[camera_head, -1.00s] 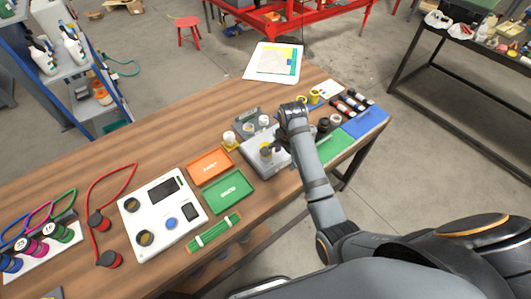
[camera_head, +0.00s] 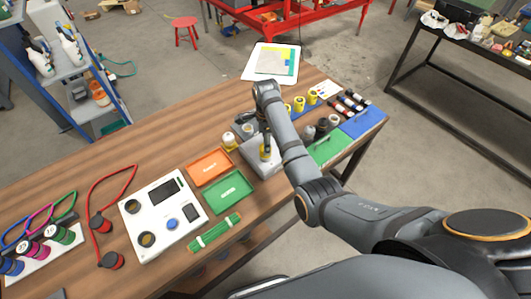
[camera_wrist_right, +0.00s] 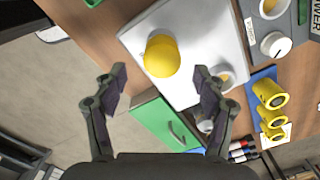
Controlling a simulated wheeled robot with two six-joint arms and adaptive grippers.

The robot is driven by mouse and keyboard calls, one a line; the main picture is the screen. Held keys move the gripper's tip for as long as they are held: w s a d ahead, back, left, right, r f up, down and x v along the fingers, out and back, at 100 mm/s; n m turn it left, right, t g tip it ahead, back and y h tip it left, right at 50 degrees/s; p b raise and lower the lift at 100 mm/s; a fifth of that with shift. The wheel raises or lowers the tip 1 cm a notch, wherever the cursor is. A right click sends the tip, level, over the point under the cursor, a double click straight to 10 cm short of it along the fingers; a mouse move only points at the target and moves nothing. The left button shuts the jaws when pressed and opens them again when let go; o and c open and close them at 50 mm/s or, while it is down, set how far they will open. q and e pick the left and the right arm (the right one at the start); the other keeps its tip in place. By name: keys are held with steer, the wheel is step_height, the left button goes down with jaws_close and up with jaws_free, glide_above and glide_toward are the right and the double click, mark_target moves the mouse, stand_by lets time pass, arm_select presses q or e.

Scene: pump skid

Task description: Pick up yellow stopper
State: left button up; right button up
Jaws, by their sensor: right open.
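The yellow stopper (camera_wrist_right: 161,55) has a rounded top and sits on a light grey block (camera_wrist_right: 205,45) in the right wrist view. In the head view the stopper (camera_head: 265,153) shows as a small yellow spot on the grey block (camera_head: 258,167), partly covered by my gripper. My right gripper (camera_wrist_right: 160,80) is open, with its two fingers wide apart and nothing between the tips. In the wrist view the stopper lies just beyond the fingertips, roughly centred between them. I cannot tell the exact height gap. My left gripper is not in view.
Several yellow cylinders (camera_head: 299,104) stand behind the block. An orange tray (camera_head: 209,167) and a green tray (camera_head: 228,191) lie left of it. Dark cups (camera_head: 322,123) and a green panel (camera_head: 328,148) lie to its right.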

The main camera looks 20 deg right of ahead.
steer(key=shift+f+p, duration=0.3)
steer(key=shift+f, duration=0.1)
step_height(320, 180, down, 4)
steer(key=shift+w+f+p, duration=0.15)
steer(key=shift+f+p, duration=0.05)
steer(key=shift+p, duration=0.2)
steer(key=c, duration=1.4)
steer(key=shift+o, duration=0.2)
step_height(320, 180, up, 9)
steer(key=shift+a+f+b, duration=0.1)
steer(key=shift+b, duration=0.8)
steer(key=shift+r, duration=0.65)
